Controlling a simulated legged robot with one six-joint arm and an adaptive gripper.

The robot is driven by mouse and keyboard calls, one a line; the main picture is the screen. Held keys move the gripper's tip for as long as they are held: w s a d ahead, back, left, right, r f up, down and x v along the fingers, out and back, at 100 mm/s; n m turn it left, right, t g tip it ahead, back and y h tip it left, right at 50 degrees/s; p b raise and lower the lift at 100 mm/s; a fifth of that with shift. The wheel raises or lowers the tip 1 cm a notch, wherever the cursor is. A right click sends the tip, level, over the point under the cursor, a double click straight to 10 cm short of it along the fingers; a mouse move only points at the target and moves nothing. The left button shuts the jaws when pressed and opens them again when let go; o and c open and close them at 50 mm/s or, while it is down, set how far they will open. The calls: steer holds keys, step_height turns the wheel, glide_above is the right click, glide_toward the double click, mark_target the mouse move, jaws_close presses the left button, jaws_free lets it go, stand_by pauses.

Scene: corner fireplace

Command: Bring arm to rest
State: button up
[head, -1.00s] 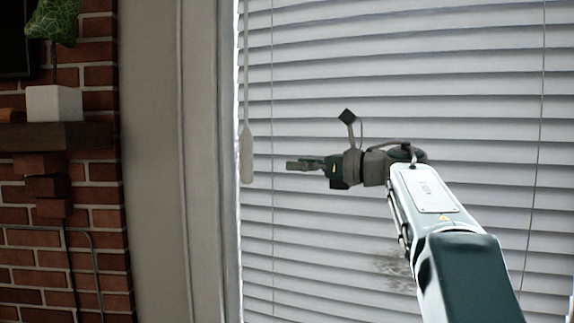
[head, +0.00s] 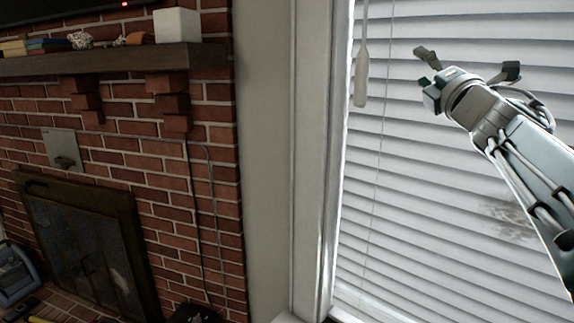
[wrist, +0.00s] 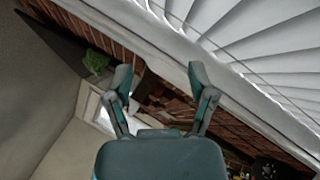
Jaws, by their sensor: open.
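My arm reaches up from the lower right in the head view, in front of the window blinds (head: 440,190). My gripper (head: 422,66) is at the upper right of that view, raised and pointing up and to the left. In the wrist view my gripper (wrist: 158,82) shows two fingers spread apart with nothing between them. It is open and empty. I cannot tell how far it is from the blinds.
A brick fireplace wall (head: 170,172) stands on the left. Its wooden mantel (head: 95,62) holds a white pot (head: 177,25). A dark firebox door (head: 85,245) is below. A blue object (head: 18,270) sits at the lower left. A blind wand (head: 361,75) hangs by the window.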

steer(key=s+f+m+g+h, duration=0.3)
steer(key=s+f+m+h, duration=0.15)
steer(key=f+m, duration=0.45)
steer(key=s+f+m+g+h, duration=0.4)
steer(key=s+f+m, duration=0.1)
steer(key=f+m, duration=0.4)
steer(key=s+a+f+m+g+y, duration=0.2)
steer(key=s+a+f+m+g, duration=0.2)
steer(key=s+f, duration=0.4)
steer(key=s+a+f+m+g+y, duration=0.2)
steer(key=s+a+f+m+g, duration=0.2)
steer(key=s+f, duration=0.5)
step_height(320, 180, down, 6)
steer(key=shift+s+g, duration=0.3)
steer(key=shift+g, duration=0.2)
steer(key=shift+a, duration=0.1)
steer(key=shift+c, duration=1)
